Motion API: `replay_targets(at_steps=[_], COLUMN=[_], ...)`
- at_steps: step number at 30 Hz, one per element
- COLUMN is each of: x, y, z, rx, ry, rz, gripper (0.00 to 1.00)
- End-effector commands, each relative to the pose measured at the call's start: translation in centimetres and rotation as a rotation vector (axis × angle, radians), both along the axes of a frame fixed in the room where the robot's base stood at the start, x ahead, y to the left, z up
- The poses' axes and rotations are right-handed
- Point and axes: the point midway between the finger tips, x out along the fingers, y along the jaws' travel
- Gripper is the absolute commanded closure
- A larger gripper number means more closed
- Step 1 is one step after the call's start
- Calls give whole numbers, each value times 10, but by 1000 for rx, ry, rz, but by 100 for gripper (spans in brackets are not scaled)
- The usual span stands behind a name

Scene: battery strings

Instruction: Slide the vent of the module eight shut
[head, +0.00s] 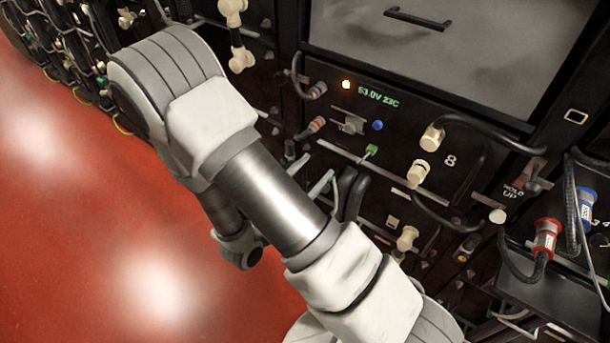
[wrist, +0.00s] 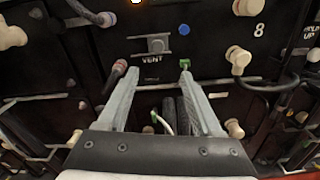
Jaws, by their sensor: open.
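Module eight (head: 400,125) is a black panel with a white "8" and a green "53.0V 23C" readout in the head view. Its vent (head: 350,123) is a small grey slide with a square knob, left of a blue button. In the wrist view the vent (wrist: 158,45) sits at upper centre above the word "VENT"; I cannot tell how far open it is. My gripper (wrist: 158,73) is open and empty, its fingertips just below the vent, one on each side. In the head view my gripper (head: 309,174) is partly hidden by my arm, below and left of the vent.
A green tab (head: 372,150) and cream knobs (head: 432,137) with black cables stand out right of the vent. Red and blue connectors (head: 546,238) hang at the right. Red floor is clear at left.

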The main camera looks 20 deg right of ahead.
Motion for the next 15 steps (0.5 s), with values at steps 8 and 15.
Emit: replay_targets(at_steps=[8, 15], x=[-18, -19], y=[23, 24], z=[0, 0], rx=[0, 0], ry=[1, 0], rz=[0, -1], gripper=[33, 33])
